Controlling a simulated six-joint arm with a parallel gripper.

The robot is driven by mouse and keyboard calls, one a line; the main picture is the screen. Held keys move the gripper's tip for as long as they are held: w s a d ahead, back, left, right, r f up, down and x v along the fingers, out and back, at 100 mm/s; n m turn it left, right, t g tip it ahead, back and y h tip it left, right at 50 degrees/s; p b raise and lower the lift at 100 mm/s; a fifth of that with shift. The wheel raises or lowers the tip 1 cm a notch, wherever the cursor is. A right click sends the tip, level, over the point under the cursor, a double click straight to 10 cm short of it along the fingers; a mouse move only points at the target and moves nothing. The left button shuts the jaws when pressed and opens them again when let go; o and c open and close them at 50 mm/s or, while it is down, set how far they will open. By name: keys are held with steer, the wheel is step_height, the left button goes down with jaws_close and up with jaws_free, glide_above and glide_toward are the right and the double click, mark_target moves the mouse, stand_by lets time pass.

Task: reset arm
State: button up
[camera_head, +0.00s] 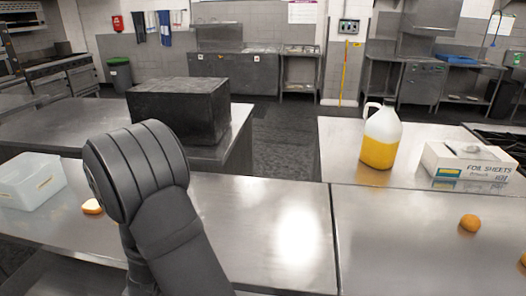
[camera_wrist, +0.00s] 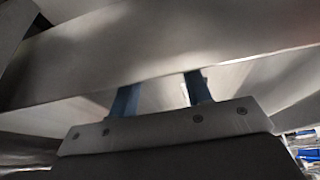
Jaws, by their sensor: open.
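My gripper (camera_wrist: 160,88) shows in the wrist view as two blue fingers set apart, with nothing seen between them. It is open and empty. The wrist view beyond the fingers is blurred and filled by pale grey surfaces that I cannot identify. In the head view my dark arm rises from the bottom over the left part of the steel counter (camera_head: 265,235). The gripper itself is hidden there.
A clear plastic container (camera_head: 32,182) and an orange-and-white piece (camera_head: 92,207) lie left of my arm. A black box (camera_head: 180,108) stands behind it. A jug of yellow liquid (camera_head: 380,138), a foil sheets box (camera_head: 470,161) and an orange (camera_head: 469,223) are right. The counter's middle is clear.

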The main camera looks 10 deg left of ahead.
steer(key=x, duration=0.3)
steer(key=shift+f, duration=0.3)
steer(key=shift+r, duration=0.45)
